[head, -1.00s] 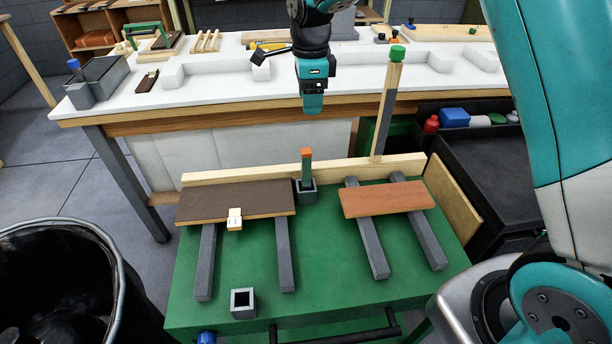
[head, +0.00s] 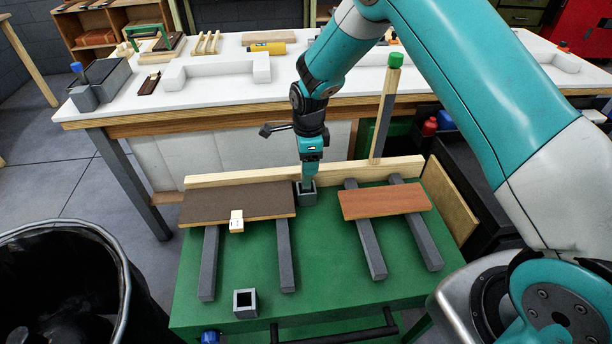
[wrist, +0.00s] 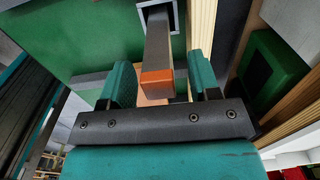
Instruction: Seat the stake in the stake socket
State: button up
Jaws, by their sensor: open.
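The stake (wrist: 159,48) is a square grey stick with an orange end, standing in a grey square holder (head: 306,196) at the back of the green table. The holder's rim also shows in the wrist view (wrist: 181,14). My gripper (head: 309,182) is directly above that holder, pointing down, and hides most of the stake in the head view. In the wrist view my gripper's teal fingers (wrist: 160,80) are open, one on each side of the stake's orange end, with visible gaps. A second grey square socket (head: 245,303) stands empty at the table's front left.
A dark board (head: 240,203) and a reddish board (head: 385,202) lie on grey bars beside the holder. A wooden rail (head: 240,178) runs behind, and a tall post with a green cap (head: 388,105) rises right of my gripper. A black bin (head: 60,240) stands left.

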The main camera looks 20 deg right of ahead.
jog(key=shift+f, duration=0.6)
grip_shut()
jog(key=shift+r, duration=0.1)
